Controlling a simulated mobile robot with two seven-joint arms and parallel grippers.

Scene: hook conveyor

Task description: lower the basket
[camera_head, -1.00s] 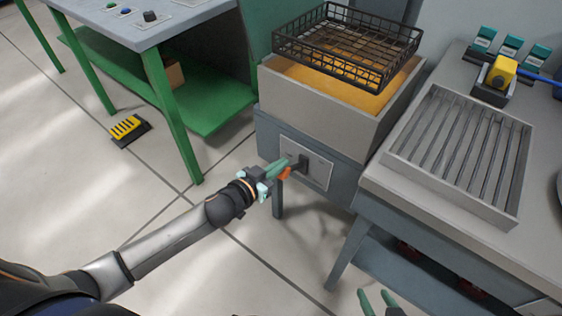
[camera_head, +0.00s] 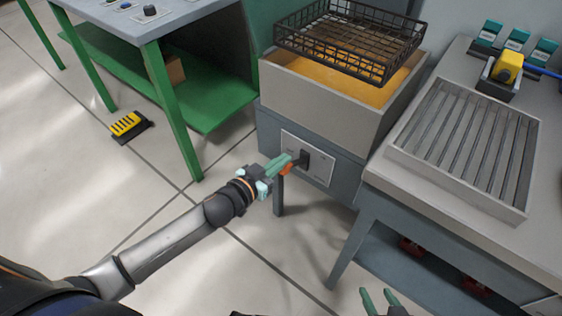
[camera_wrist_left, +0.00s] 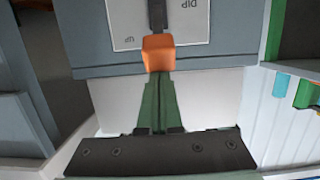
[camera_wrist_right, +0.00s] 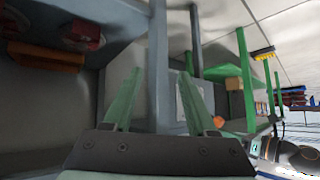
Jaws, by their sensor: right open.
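The black wire basket (camera_head: 349,70) hangs level above the grey tank (camera_head: 315,98) with orange-yellow liquid inside. On the tank's front is a white switch plate with a black lever (camera_head: 304,158) ending in an orange knob (camera_head: 287,168). In the left wrist view, "UP" and "DIP" show on the plate (camera_wrist_left: 130,30). My left gripper (camera_head: 288,160) has its fingers together, with the tips right at the orange knob (camera_wrist_left: 158,53); whether they touch cannot be told. My right gripper (camera_head: 378,297) is open and empty, low at the bottom edge; its fingers also show in the right wrist view (camera_wrist_right: 163,100).
A slatted grey tray (camera_head: 465,145) lies on the bench right of the tank. A yellow and black device (camera_head: 508,68) stands behind it. A green-legged table (camera_head: 165,100) stands at the left, with a yellow and black pedal (camera_head: 128,126) on the floor.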

